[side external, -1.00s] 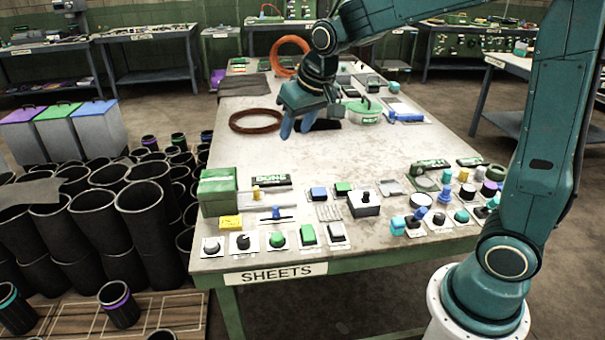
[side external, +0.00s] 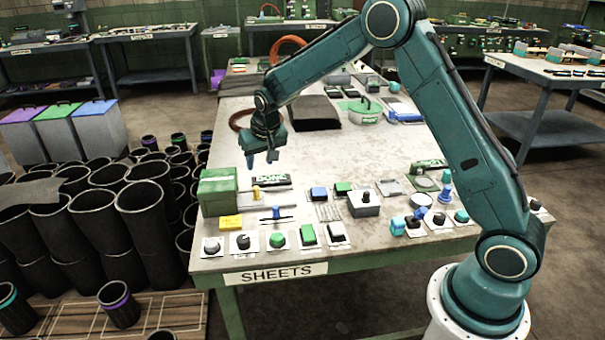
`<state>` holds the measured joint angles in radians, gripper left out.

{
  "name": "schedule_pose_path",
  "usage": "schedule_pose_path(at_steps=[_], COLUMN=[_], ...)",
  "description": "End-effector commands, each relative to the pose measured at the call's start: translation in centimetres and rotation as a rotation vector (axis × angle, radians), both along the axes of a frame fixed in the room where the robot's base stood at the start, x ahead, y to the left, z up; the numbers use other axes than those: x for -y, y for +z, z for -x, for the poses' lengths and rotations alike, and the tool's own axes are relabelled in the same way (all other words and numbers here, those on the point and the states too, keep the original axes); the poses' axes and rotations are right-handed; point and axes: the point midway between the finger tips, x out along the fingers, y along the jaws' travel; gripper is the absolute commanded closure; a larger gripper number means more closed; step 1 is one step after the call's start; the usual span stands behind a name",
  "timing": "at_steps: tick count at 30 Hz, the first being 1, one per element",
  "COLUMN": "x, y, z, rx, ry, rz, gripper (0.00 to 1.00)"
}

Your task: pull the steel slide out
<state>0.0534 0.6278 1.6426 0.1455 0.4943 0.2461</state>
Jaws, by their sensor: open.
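A flat steel strip (side external: 277,199) lies at the front left of the table, beside a green block (side external: 218,190). A small yellow knob (side external: 256,193) stands at its left part. This looks like the steel slide; how far it reaches into the block cannot be seen. My gripper (side external: 261,159) points down above and behind the strip, with its blue fingers apart and nothing seen between them. It is clear of the knob.
A row of knobs and switches (side external: 278,239) lines the table's front edge. A blue-handled slider (side external: 276,212) sits just in front of the strip. A dark sheet (side external: 312,113) lies farther back. Black sleeves (side external: 147,220) stand left of the table. The table's middle (side external: 330,155) is clear.

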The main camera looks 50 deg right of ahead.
Motion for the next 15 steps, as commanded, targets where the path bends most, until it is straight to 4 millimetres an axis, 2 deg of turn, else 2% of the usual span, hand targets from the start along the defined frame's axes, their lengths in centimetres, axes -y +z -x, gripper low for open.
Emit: schedule_pose_path(at_steps=[8,15], x=[0.1,0.3], y=[-0.3,-1.9], z=[-0.1,-0.7], rx=[0.000,-0.002], ry=[0.000,0.000], rz=[0.000,0.000], gripper=[0.60,0.60])
